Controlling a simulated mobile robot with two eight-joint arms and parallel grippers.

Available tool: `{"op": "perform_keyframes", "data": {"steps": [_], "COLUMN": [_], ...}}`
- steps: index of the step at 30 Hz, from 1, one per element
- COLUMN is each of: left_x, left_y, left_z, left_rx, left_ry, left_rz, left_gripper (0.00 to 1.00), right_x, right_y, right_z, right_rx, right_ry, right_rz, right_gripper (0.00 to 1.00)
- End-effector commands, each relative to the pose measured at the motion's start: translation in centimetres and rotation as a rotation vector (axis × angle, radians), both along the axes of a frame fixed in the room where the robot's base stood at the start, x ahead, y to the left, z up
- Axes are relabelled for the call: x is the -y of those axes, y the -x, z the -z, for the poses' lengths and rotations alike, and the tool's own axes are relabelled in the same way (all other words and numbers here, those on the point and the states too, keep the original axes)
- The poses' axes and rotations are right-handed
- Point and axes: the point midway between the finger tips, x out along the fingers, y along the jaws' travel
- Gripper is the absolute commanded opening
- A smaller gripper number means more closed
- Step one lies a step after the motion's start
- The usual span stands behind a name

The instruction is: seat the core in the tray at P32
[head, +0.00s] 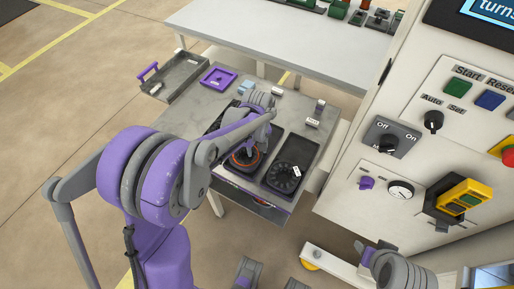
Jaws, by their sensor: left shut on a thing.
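My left gripper (246,150) reaches down onto the grey work table and is shut on a dark round core (240,164) with an orange ring. The core is at the left black tray (226,170); my arm and gripper hide part of both. I cannot tell whether the core rests fully in the tray. A right black tray (299,150) holds another dark round piece (282,181) with a white tag. I cannot read which tray is marked P32. What seems to be my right gripper (368,255) is low at the right, away from the table; its fingers are unclear.
A purple square holder (218,78) and a grey bin with a purple handle (175,76) are at the table's far left. A small labelled block (313,122) stands at the back right. The control cabinet (345,190) closes off the right side. A white bench (290,45) stands behind.

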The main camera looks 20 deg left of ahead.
Motion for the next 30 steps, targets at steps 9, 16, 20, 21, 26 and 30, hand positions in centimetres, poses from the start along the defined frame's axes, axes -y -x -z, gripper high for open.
{"op": "perform_keyframes", "data": {"steps": [9, 16, 20, 21, 26, 30], "left_x": [0.0, 0.0, 0.0, 0.0, 0.0, 0.0], "left_y": [0.0, 0.0, 0.0, 0.0, 0.0, 0.0], "left_z": [0.6, 1.0, 1.3, 1.3, 1.3, 1.3], "left_rx": [0.000, 0.000, 0.000, 0.000, 0.000, 0.000], "left_ry": [0.000, 0.000, 0.000, 0.000, 0.000, 0.000], "left_rz": [0.000, 0.000, 0.000, 0.000, 0.000, 0.000], "left_gripper": [0.00, 0.00, 0.00, 0.00, 0.75, 0.84], "right_x": [0.0, 0.0, 0.0, 0.0, 0.0, 0.0], "right_y": [0.1, 0.1, 0.1, 0.1, 0.1, 0.1], "right_z": [0.5, 0.8, 1.0, 1.1, 1.0, 1.0], "right_rx": [-0.002, -0.003, -0.003, -0.004, -0.003, -0.003], "right_ry": [0.000, 0.000, 0.000, 0.000, 0.000, 0.000], "right_rz": [0.000, 0.000, 0.000, 0.000, 0.000, 0.000], "right_gripper": [0.50, 0.50, 0.50, 0.50, 0.50, 0.50]}}
